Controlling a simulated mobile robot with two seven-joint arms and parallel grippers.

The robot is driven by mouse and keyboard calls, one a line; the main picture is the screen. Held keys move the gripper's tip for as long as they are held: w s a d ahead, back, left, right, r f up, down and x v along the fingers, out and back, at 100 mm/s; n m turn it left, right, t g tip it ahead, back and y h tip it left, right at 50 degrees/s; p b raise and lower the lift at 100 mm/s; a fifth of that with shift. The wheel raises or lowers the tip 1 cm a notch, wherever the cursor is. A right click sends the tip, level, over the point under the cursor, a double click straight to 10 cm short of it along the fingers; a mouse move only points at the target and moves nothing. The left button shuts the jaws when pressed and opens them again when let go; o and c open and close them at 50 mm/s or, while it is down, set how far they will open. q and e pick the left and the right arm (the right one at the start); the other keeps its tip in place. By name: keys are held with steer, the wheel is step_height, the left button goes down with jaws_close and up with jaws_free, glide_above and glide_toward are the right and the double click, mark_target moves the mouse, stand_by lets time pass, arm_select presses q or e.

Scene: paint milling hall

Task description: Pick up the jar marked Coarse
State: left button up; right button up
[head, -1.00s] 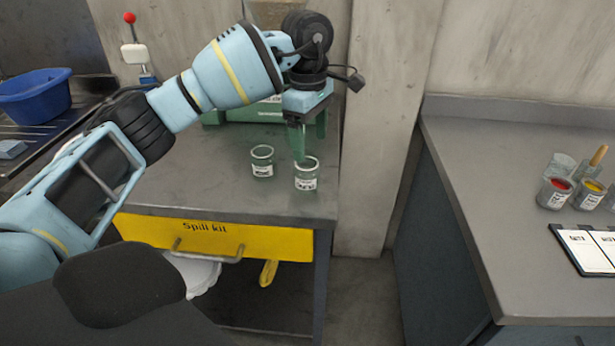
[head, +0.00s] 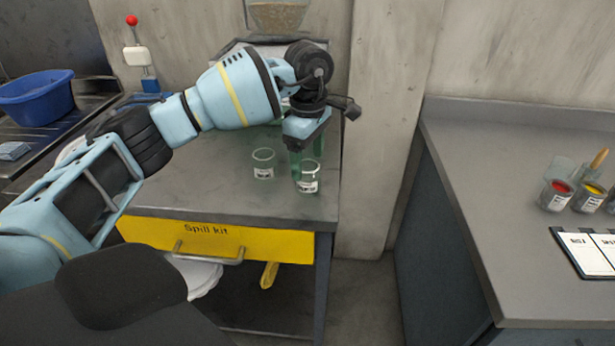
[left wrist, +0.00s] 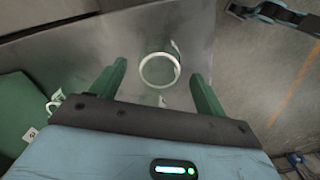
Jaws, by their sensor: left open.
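Two clear glass jars with white labels stand upright on the grey bench. The left jar (head: 263,164) stands apart from my gripper. The right jar (head: 309,180) is nearer the bench's right edge. The label print is too small to read, so I cannot tell which jar is marked Coarse. My left gripper (head: 297,172) points down at the right jar, its green fingers partly hidden. In the left wrist view my left gripper (left wrist: 158,72) is open, with a jar's round rim (left wrist: 160,54) between and slightly beyond the fingertips, not gripped. My right gripper is out of view.
A green machine stands behind my left gripper, with a hopper (head: 278,14) of grains above. A yellow Spill kit drawer (head: 215,238) is under the bench. A blue basin (head: 35,98) is at left.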

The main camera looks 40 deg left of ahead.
arm_select(q)
steer(key=shift+f, duration=0.95)
steer(key=c, duration=1)
steer(key=shift+c, duration=0.2)
steer(key=shift+r, duration=0.1)
steer(key=shift+r, duration=0.45)
steer(key=s+d+r, duration=0.2)
steer(key=s+d, duration=0.1)
steer(key=s, duration=0.4)
steer(key=s+d+r+b, duration=0.1)
steer(key=s+d+r, duration=0.1)
steer(key=s, duration=0.5)
steer(key=shift+s+d, duration=0.35)
steer(key=shift+d, duration=0.35)
